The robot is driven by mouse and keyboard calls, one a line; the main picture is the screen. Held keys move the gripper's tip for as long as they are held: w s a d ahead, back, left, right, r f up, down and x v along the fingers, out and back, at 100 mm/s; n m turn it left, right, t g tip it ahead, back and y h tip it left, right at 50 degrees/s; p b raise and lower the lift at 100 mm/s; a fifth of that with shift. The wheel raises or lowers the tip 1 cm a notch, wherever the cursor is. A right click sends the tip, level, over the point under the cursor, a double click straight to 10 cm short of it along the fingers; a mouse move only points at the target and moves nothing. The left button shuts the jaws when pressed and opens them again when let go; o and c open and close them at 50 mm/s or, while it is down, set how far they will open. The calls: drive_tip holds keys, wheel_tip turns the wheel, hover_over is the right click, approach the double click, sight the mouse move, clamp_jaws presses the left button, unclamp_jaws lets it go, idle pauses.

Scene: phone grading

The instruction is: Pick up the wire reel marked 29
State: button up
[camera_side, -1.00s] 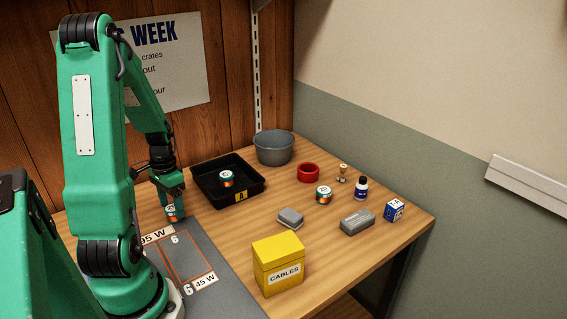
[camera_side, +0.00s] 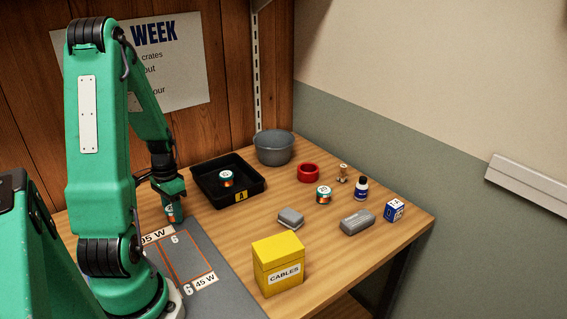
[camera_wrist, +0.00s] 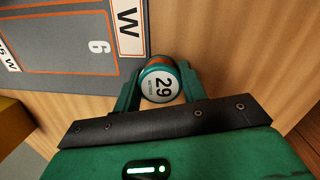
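The wire reel marked 29 (camera_wrist: 160,85) is a short drum with a white top and a teal and orange side. It stands upright near the grey mat (camera_wrist: 60,60), its number plain in the wrist view. My gripper (camera_wrist: 160,76) has one finger on each side of the reel, close against it. Whether both fingers press on it cannot be made out. In the side view my gripper (camera_side: 171,207) is low over the same reel (camera_side: 171,216) and partly hides it.
A black tray (camera_side: 212,203) holding a similar reel (camera_side: 227,178) is to the right of my gripper. Another reel (camera_side: 324,195) stands on the open table, near a red ring (camera_side: 308,173). A yellow cables box (camera_side: 278,264) is at the front; a grey bowl (camera_side: 274,149) is behind.

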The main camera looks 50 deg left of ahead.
drive_tip(key=shift+c, duration=1)
drive_tip(key=shift+r, duration=0.2)
drive_tip(key=shift+r, duration=0.85)
drive_tip(key=shift+w+d+r, duration=0.15)
drive_tip(key=shift+d+r, duration=0.05)
drive_tip(key=shift+r, duration=0.45)
drive_tip(key=shift+w+d+r, duration=0.1)
drive_tip(key=shift+d+r, duration=0.05)
drive_tip(key=shift+r, duration=0.45)
drive_tip(key=w+d+r, duration=0.4)
drive_tip(key=d+r, duration=0.2)
drive_tip(key=d, duration=0.3)
drive_tip(key=shift+w+d+r, duration=0.2)
drive_tip(key=shift+w+d, duration=0.15)
drive_tip(key=shift+d, duration=0.05)
